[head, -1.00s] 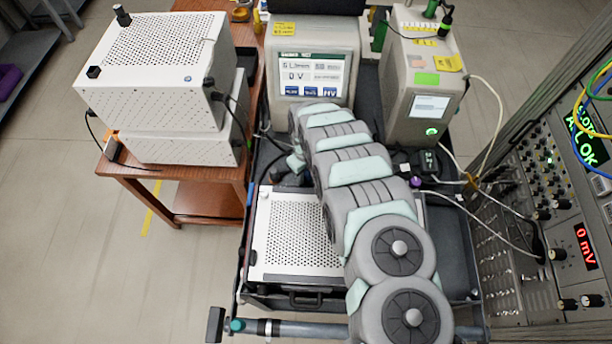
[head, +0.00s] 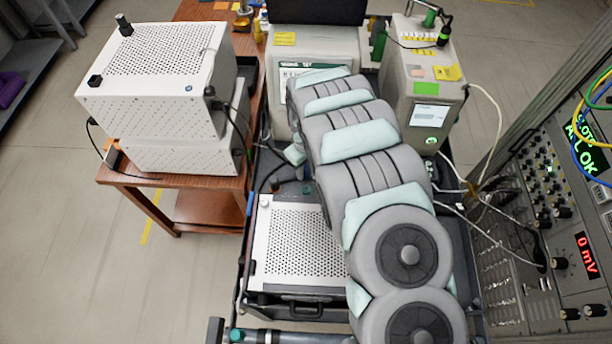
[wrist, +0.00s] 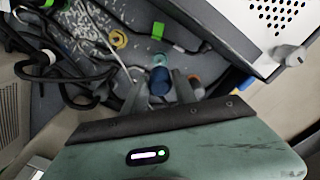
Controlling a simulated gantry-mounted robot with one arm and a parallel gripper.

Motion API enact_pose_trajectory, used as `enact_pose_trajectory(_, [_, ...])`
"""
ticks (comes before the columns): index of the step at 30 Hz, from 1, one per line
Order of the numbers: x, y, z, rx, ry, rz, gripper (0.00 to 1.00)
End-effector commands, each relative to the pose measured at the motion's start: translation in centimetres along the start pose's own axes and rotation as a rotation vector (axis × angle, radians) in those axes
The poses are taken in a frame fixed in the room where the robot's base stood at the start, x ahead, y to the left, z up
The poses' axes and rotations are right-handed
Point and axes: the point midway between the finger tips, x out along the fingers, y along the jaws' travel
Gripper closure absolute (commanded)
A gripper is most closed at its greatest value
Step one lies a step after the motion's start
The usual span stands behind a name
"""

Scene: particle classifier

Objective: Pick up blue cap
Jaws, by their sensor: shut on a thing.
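In the wrist view, the blue cap (wrist: 160,82) sits between the two grey fingers of my gripper (wrist: 160,90). My gripper is shut on the cap. A teal ring-shaped piece (wrist: 159,60) shows just beyond the cap. I cannot tell whether the cap touches the dark surface under it. In the head view, my arm covers most of the work area, and the cap cannot be made out there.
Near the gripper are an orange-brown piece (wrist: 196,83), a yellow ring (wrist: 118,39), a green piece (wrist: 157,31) and black cables (wrist: 60,62). A white perforated box (head: 290,240) lies beside my arm. Instruments stand behind and to the right.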

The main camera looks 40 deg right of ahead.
Motion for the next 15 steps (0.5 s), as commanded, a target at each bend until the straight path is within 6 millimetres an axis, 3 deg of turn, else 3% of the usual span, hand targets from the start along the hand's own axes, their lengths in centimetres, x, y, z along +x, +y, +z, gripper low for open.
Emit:
enact_pose_trajectory(10, [-7.3, -0.1, -0.2, -0.001, 0.004, -0.001, 1.0])
enact_pose_trajectory(15, [-9.1, -0.1, -0.1, -0.002, 0.001, -0.001, 1.0])
